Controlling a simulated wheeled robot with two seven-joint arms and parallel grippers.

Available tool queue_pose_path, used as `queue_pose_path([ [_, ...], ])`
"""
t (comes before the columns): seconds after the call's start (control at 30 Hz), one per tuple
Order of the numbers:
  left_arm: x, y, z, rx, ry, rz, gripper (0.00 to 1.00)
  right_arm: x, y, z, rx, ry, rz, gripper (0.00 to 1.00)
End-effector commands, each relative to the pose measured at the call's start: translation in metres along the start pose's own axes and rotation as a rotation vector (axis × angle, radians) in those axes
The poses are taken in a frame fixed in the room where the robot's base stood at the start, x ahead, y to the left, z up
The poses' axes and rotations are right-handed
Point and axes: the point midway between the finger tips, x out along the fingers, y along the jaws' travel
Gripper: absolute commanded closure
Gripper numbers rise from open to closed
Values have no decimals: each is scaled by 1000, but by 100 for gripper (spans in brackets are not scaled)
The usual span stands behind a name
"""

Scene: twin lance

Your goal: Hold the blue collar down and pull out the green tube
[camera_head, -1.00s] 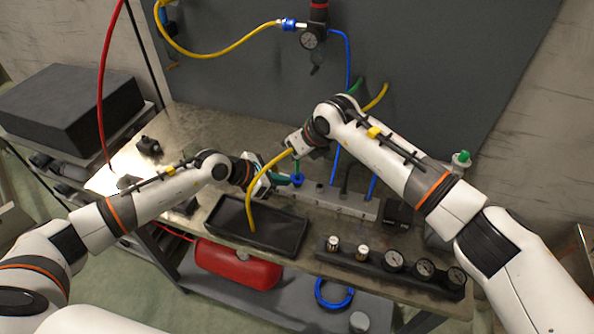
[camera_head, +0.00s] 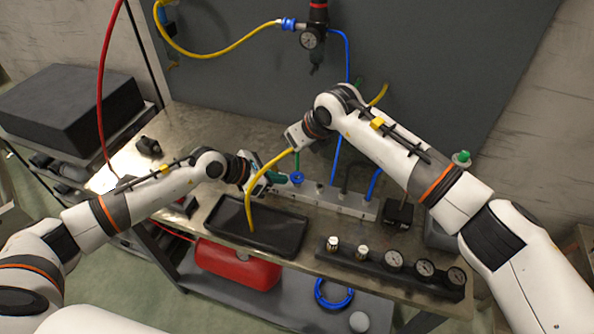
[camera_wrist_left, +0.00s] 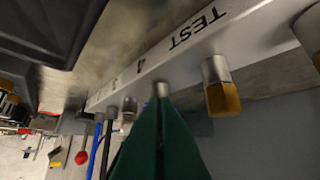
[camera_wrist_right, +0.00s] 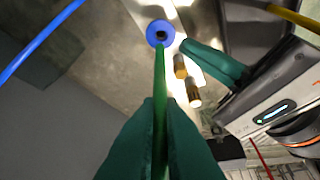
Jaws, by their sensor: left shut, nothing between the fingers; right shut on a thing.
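The blue collar (camera_head: 297,177) sits on the grey manifold bar (camera_head: 330,200). It shows as a blue ring with a dark centre in the right wrist view (camera_wrist_right: 160,33). My right gripper (camera_wrist_right: 160,130) is shut on the green tube (camera_wrist_right: 160,75), above the collar. The tube runs to the collar's near edge; I cannot tell whether its end is still inside. My left gripper (camera_head: 283,179) is shut and empty, its tips just left of the collar. In the right wrist view its green fingers (camera_wrist_right: 215,62) lie beside the collar.
A yellow hose (camera_head: 254,185) arches in front of the grippers into the black tray (camera_head: 285,238). Blue and black tubes rise from the bar, right of the collar. A gauge block (camera_head: 378,262) stands at the front edge. The panel stands behind.

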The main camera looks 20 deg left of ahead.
Motion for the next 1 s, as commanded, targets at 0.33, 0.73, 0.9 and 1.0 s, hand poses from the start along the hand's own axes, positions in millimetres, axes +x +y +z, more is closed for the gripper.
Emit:
queue_pose_path([
  [0.33, -21, 0, -5, 1, 0, -1, 100, 0, 0, 0, 0, 0, 0, 100],
  [0.73, -44, 0, -11, 0, -1, -1, 100, 0, 0, 0, 0, 0, 0, 100],
  [0.9, -49, 0, -12, 0, 0, 0, 100, 0, 0, 0, 0, 0, 0, 100],
  [1.0, -50, 0, -12, 0, 0, 0, 100, 0, 0, 0, 0, 0, 0, 100],
])
